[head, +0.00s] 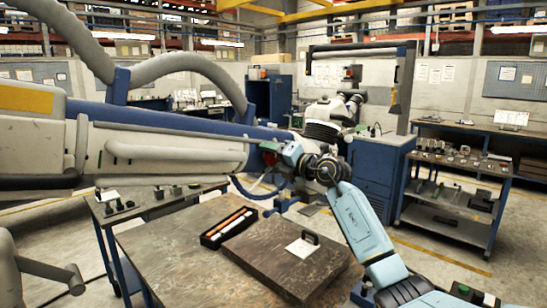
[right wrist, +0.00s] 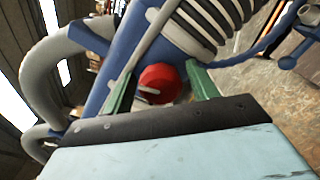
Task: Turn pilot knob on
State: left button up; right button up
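The red pilot knob (right wrist: 160,84) shows in the right wrist view on the blue arm of the equipment, with a pale bar across its face. In the head view a little of its red (head: 268,146) shows at the end of the big white and blue arm (head: 180,125). My right gripper (right wrist: 163,78) is open, with one green finger on each side of the knob and a gap between them. I cannot tell whether either finger touches it. In the head view my right gripper (head: 283,152) is at the knob, partly hidden by its own wrist. My left gripper is not in view.
A worn table (head: 170,250) stands below, with a dark flat case (head: 270,262) and a black tray (head: 228,228) of orange and white rods. A thick grey hose (head: 180,66) arches above the arm. A blue cart (head: 455,205) stands at the right.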

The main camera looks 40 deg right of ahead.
jog(key=c, duration=0.7)
jog(key=shift+c, duration=0.2)
jog(key=shift+n, duration=0.4)
jog(key=n+b, duration=0.1)
jog(key=n, duration=0.2)
jog(key=n+b, duration=0.2)
jog(key=n, duration=0.2)
jog(key=shift+a+n, duration=0.1)
jog(key=shift+n, duration=0.2)
jog(key=n+b, duration=0.2)
jog(key=n, duration=0.3)
jog(key=shift+b, duration=0.35)
jog(key=shift+a+n+b, duration=0.1)
jog(key=shift+n+b, duration=0.6)
jog(key=shift+n, duration=1.1)
jog(key=shift+r+n, duration=0.1)
jog(key=shift+n, duration=0.2)
